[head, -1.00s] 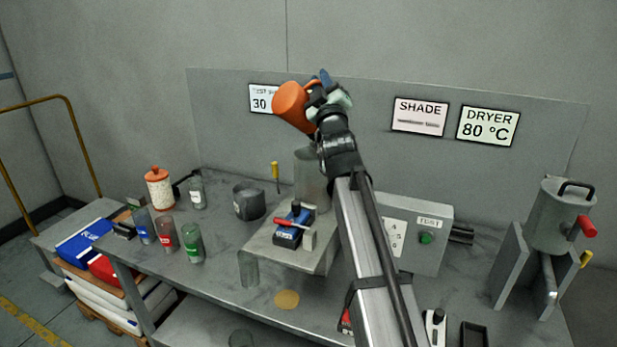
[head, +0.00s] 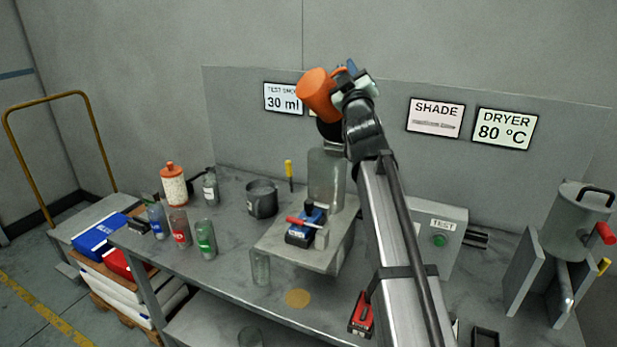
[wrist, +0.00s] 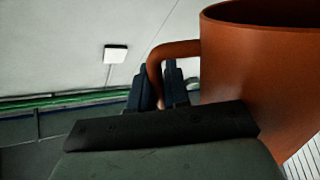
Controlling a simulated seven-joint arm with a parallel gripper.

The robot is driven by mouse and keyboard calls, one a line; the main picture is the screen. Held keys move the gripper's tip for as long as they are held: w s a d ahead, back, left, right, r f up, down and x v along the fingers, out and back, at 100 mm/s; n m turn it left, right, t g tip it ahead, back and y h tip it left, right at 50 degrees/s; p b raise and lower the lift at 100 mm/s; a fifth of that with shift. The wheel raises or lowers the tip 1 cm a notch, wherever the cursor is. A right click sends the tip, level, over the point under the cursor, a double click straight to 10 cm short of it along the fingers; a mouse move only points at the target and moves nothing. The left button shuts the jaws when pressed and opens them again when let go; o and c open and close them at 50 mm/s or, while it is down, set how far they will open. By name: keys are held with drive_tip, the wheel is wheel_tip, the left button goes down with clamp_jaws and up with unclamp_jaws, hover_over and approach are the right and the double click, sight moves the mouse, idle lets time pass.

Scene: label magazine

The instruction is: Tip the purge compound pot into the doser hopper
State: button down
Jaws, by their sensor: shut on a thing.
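The orange purge compound pot (head: 321,97) is high above the bench, strongly tilted. It also shows large at the right of the wrist view (wrist: 250,75), with its rim at the top and its handle (wrist: 168,52) at the left. My gripper (wrist: 162,88) is shut on this handle; in the head view it is right of the pot (head: 350,84). The pot's contents are hidden.
The hopper stands at the back of a grey platform (head: 287,252), with a blue device (head: 305,228) in front. A dark grey pot (head: 262,201), a white canister (head: 174,187) and several labelled jars stand left. A grey TEST box (head: 452,225) and a metal vessel (head: 577,222) are right.

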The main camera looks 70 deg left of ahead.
drive_tip(key=shift+w+r, duration=0.1)
drive_tip(key=shift+w+m, duration=0.15)
drive_tip(key=shift+m, duration=0.15)
drive_tip(key=shift+w+d+t, duration=0.15)
drive_tip(key=shift+w+t, duration=0.25)
drive_tip(key=shift+w, duration=0.05)
drive_tip(key=shift+s, duration=0.1)
drive_tip(key=shift+h, duration=0.3)
drive_tip(key=shift+s, duration=0.15)
drive_tip(key=shift+m, duration=0.3)
